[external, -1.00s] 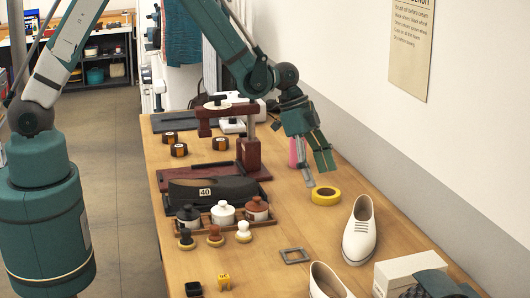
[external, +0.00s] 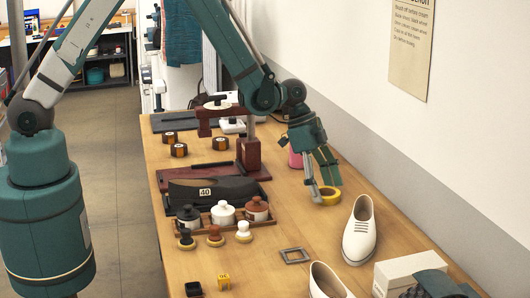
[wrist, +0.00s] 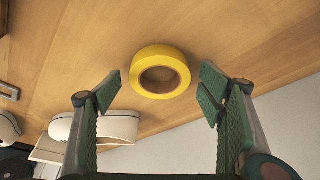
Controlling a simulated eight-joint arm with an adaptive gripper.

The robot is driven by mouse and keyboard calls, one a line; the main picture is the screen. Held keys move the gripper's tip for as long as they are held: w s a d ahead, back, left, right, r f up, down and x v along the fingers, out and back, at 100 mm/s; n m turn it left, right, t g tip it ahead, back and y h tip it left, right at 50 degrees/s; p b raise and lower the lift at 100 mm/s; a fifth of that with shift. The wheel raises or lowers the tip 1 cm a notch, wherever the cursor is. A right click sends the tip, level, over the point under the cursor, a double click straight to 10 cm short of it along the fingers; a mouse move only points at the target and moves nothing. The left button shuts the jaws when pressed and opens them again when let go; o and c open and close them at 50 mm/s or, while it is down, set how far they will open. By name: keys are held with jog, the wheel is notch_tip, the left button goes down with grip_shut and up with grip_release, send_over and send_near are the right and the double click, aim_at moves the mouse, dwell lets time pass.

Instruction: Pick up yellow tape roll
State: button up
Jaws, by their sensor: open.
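The yellow tape roll (external: 329,197) lies flat on the wooden table, near the wall side. It also shows in the wrist view (wrist: 160,53), ahead of my gripper (wrist: 158,92) and roughly centred between its two fingers. In the external view my gripper (external: 327,192) is low over the table, right at the roll, and its fingers partly cover it. The fingers are spread wide with nothing between the pads. Whether the fingertips touch the table cannot be told.
White shoes (external: 360,230) stand in front of the roll, with a white box (external: 405,272) beyond. A pink item (external: 296,158) is close behind my gripper. A square metal frame (external: 294,255) lies nearby. A dark shoe (external: 212,192) and lidded pots (external: 223,212) are to the left.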

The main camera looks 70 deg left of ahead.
dwell(0.4)
jog(key=c, duration=1)
jog(key=shift+r, duration=0.1)
notch_tip(320, 180, up, 10)
dwell(0.4)
dwell(0.5)
